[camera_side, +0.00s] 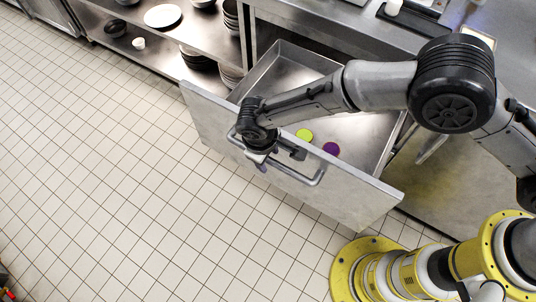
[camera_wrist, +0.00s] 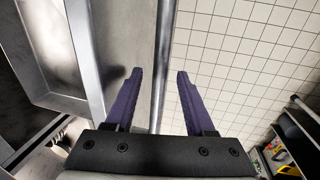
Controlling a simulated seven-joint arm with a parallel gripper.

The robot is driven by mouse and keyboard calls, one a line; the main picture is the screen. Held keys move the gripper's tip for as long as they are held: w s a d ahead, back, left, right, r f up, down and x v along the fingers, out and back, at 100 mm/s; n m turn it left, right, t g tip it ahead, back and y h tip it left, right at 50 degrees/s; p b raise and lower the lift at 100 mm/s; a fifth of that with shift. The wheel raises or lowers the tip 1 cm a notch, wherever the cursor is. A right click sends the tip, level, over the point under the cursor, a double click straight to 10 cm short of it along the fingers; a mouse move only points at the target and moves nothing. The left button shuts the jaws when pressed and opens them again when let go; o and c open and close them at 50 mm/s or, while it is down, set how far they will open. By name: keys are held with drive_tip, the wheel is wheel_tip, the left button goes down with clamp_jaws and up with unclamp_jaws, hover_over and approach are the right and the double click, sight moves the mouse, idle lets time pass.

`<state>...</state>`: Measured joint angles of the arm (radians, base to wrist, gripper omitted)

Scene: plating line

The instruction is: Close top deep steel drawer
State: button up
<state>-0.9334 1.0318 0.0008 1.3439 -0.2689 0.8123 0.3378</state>
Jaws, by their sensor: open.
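The deep steel drawer (camera_side: 355,200) is pulled far out from under the steel counter, and its inside is visible. Its front carries a long bar handle (camera_side: 300,178). A yellow-green item (camera_side: 304,134) and a purple item (camera_side: 331,148) lie inside. My gripper (camera_side: 262,165) is at the left part of the handle, pointing down by the drawer front. In the wrist view my gripper (camera_wrist: 158,75) has its two purple fingers apart. A metal bar, seemingly the handle (camera_wrist: 163,45), runs between them in the picture. I cannot tell whether they touch it.
Steel shelves (camera_side: 200,35) left of the drawer hold bowls and plates. The counter top (camera_side: 330,20) is above the drawer. The tiled floor (camera_side: 110,170) before the drawer is clear. A dark box with yellow and red items (camera_wrist: 285,155) stands at right in the wrist view.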

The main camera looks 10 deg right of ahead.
clamp_jaws()
idle(1.4)
